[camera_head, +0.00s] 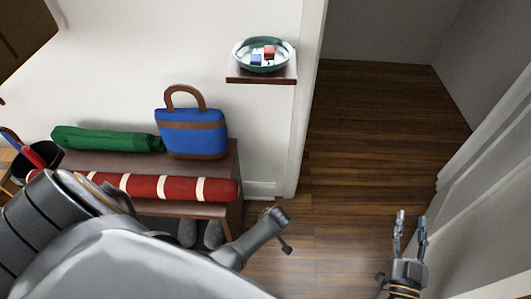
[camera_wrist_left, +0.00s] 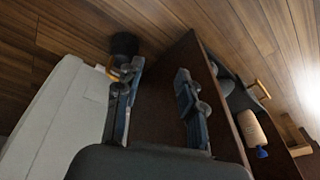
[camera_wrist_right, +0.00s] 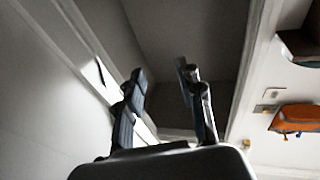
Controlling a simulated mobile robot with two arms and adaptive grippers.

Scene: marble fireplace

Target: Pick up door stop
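I cannot make out a door stop with certainty in any view. My right gripper (camera_head: 411,216) is open and empty in the head view, over the floor at the lower right near the white door frame. In the right wrist view its fingers (camera_wrist_right: 162,92) stand apart with the doorway beyond. My left gripper is open in the left wrist view (camera_wrist_left: 155,95), with nothing between its fingertips. In the head view the left arm hides much of the lower left. A small dark object (camera_wrist_left: 125,43) sits on the floor in the left wrist view; I cannot tell what it is.
A wooden bench (camera_head: 232,165) carries a blue bag (camera_head: 192,132), a green roll (camera_head: 105,139) and a red striped roll (camera_head: 165,187); grey shoes (camera_head: 212,234) stand below. A wall shelf (camera_head: 262,78) holds a bowl (camera_head: 245,56). The wooden floor (camera_head: 370,130) in the doorway is clear.

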